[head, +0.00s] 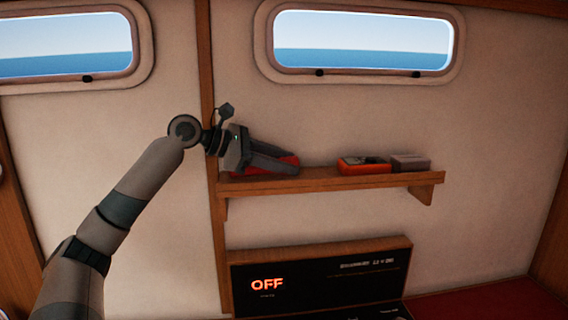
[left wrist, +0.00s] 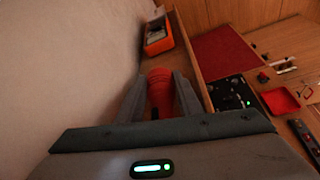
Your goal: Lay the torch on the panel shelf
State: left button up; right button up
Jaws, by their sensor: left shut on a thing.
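The torch is red (head: 272,169) and lies level at the left end of the wooden panel shelf (head: 325,183). In the left wrist view the red torch (left wrist: 160,88) sits between the two grey fingers of my left gripper (left wrist: 160,95). My left gripper (head: 278,160) is shut on it, reaching in from the left in the head view. The fingers cover much of the torch. Whether its underside touches the shelf or hangs just above it, I cannot tell. My right gripper is in neither view.
A red-orange box (head: 364,165) and a grey box (head: 410,162) stand on the shelf's right part, with a bare gap beside the torch. A black panel reading OFF (head: 320,278) is below. A wooden post (head: 207,110) stands behind my wrist. Windows are above.

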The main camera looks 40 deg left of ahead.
pick_arm(q)
jog(key=shift+f, duration=0.3)
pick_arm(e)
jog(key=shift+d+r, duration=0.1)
pick_arm(q)
jog(key=shift+f, duration=0.1)
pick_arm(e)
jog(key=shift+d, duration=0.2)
pick_arm(q)
jog(key=o, duration=1.2)
